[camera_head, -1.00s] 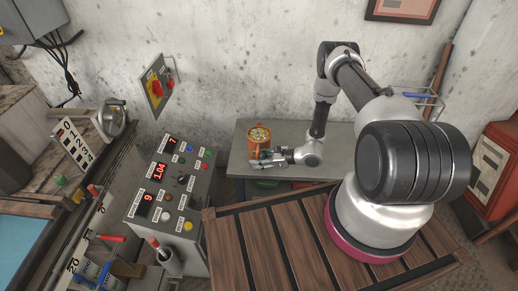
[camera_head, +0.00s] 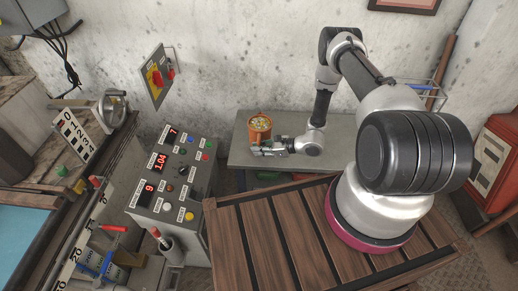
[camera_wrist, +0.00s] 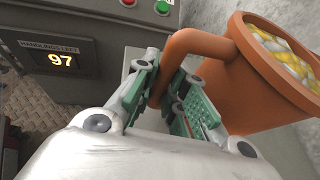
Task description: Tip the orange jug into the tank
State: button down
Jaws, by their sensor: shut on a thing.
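The orange jug (camera_head: 259,130) is upright over the grey table at the back and is filled with yellow and whitish pieces. In the wrist view the jug (camera_wrist: 262,85) is at the upper right, with its handle looping toward my gripper. My gripper (camera_head: 262,150) is shut on the handle, with the green-padded fingers (camera_wrist: 166,100) on either side of it. I cannot tell whether the jug's base touches the table. The tank may be the blue-surfaced basin (camera_head: 22,235) at the far left, only partly in view.
A control cabinet (camera_head: 172,180) with red displays and buttons stands between the basin side and the grey table (camera_head: 300,185). A slatted wooden platform (camera_head: 270,240) lies in front. A red cabinet (camera_head: 496,165) is at right.

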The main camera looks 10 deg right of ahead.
notch_tip(320, 180, up, 15)
jog(key=shift+f, duration=0.1)
dwell(0.6)
